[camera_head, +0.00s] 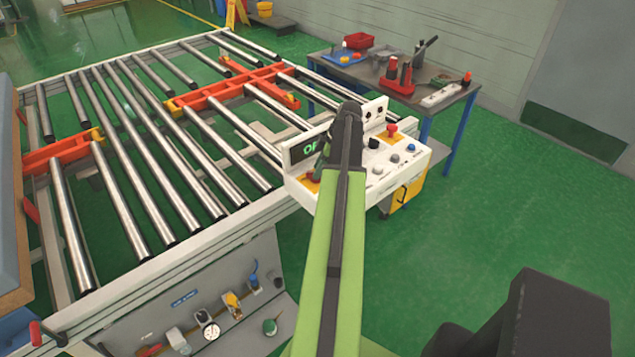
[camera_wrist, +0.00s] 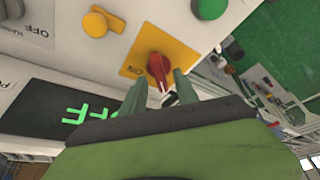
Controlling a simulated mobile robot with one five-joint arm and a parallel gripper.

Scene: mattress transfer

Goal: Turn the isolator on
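The isolator is a red rotary knob (camera_wrist: 158,70) on a yellow plate (camera_wrist: 180,57) on the white control box (camera_head: 418,160). In the head view the knob shows partly at the box's front left corner (camera_head: 313,178), beside my arm. A dark display (camera_head: 303,148) beside it shows green letters, and in the wrist view they read "OFF" (camera_wrist: 92,113). My gripper (camera_wrist: 160,82) is open, its two green fingers apart with the red knob between their tips in that view. I cannot tell whether either finger touches the knob. In the head view my arm hides most of my gripper.
A red mushroom button (camera_head: 392,130), a blue button (camera_head: 410,148) and other knobs stand on the box. A roller conveyor (camera_head: 150,140) with orange pieces lies left and behind. A workbench (camera_head: 440,108) with tools stands behind the box. Green floor is clear at right.

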